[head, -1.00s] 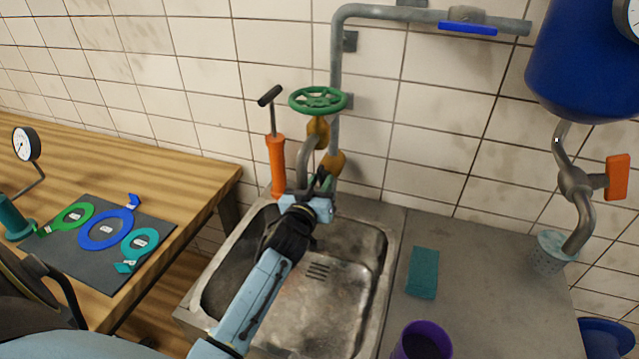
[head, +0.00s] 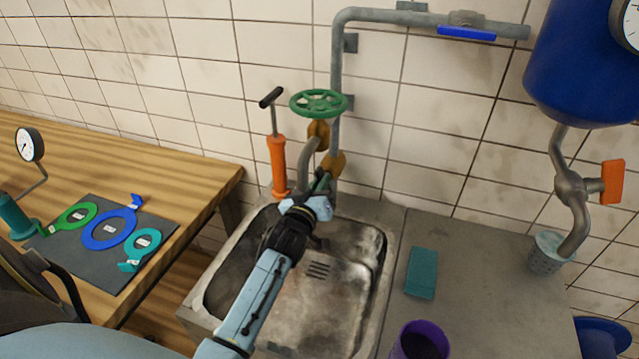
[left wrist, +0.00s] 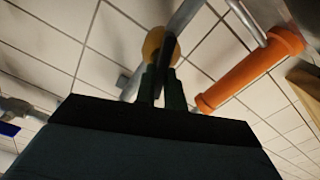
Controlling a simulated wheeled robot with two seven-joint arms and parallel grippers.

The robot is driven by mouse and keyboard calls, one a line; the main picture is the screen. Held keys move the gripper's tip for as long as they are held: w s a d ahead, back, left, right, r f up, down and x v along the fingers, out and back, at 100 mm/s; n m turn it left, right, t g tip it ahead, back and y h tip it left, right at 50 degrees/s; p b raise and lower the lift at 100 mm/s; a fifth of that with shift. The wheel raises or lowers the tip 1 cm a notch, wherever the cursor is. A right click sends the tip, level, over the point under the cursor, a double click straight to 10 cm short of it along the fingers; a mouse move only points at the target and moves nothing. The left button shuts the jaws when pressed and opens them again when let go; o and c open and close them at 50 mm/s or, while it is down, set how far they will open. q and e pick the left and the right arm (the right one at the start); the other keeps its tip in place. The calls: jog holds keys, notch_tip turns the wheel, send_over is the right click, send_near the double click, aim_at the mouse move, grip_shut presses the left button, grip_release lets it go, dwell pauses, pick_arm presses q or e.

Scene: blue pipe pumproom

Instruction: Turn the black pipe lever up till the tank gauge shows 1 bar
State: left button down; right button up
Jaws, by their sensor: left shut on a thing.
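My left gripper (head: 321,184) reaches over the sink to the grey wall pipe, just below a yellow valve body (head: 333,163). In the left wrist view its two dark green fingers (left wrist: 161,92) are shut on the black pipe lever (left wrist: 161,78), a thin dark piece in front of the yellow valve body (left wrist: 156,44). The fingers hide most of the lever, so its exact angle is hard to tell. The tank gauge (head: 629,24) on the blue tank (head: 578,70) is cut off by the picture edge; its reading cannot be told. My right gripper is not in view.
A green handwheel (head: 318,103) and an orange hand pump (head: 277,165) are close to my left gripper. A blue-handled valve (head: 466,32) is on the upper pipe. An orange-handled valve (head: 612,182) hangs below the tank. The counter holds a teal sponge (head: 421,272) and a purple cup (head: 420,342).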

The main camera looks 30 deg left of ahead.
pick_arm(q)
jog(key=c, duration=1.5)
grip_release()
jog(key=shift+s, duration=0.1)
jog(key=v, duration=1.3)
jog(key=shift+s, duration=0.1)
